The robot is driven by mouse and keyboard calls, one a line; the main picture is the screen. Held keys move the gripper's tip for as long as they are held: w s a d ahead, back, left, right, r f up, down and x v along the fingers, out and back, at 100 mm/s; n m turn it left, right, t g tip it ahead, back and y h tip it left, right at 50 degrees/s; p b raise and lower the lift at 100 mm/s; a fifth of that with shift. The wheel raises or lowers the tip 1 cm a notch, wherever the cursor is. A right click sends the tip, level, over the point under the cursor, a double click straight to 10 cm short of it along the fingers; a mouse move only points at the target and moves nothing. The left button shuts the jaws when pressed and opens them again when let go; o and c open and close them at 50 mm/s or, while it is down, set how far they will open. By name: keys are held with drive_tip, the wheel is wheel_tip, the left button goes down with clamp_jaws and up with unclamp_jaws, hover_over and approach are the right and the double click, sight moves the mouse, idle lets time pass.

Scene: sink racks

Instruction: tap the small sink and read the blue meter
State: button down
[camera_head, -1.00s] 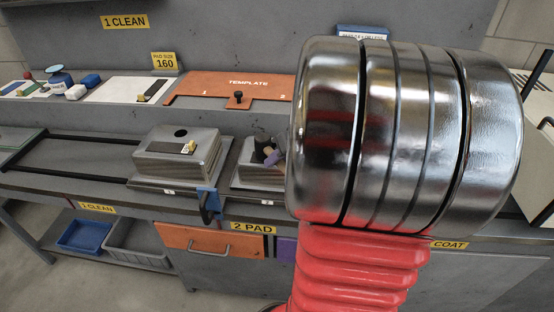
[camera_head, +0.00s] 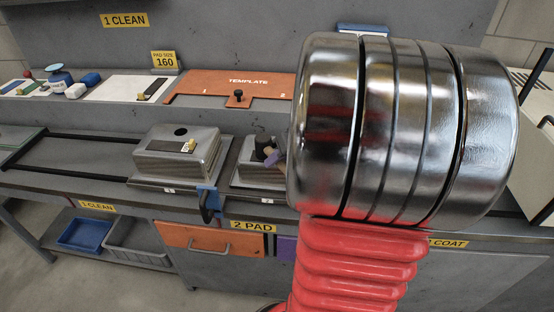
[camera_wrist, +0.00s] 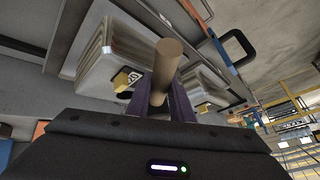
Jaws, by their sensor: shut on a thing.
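My gripper (camera_head: 274,157) has purple fingers. In the wrist view the gripper (camera_wrist: 166,92) is shut on a round wooden rod (camera_wrist: 168,60) whose blunt end points away from the palm. In the head view the gripper is above the smaller steel sink (camera_head: 254,179), which lies upside down in its rack, partly hidden by my arm. I cannot tell whether the rod touches it. A larger upturned sink (camera_head: 172,160) is to its left, with a dark strip and a small yellowish piece on it. No meter face is readable; a blue piece (camera_head: 208,196) is on the front edge between the sinks.
An orange template board (camera_head: 215,88) lies on the back shelf, with a white board and blue items (camera_head: 90,79) to its left. Black rails (camera_head: 80,138) run along the bench's left. Blue and grey bins (camera_head: 84,236) stand below.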

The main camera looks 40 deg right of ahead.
drive_tip(key=shift+r, duration=3.55)
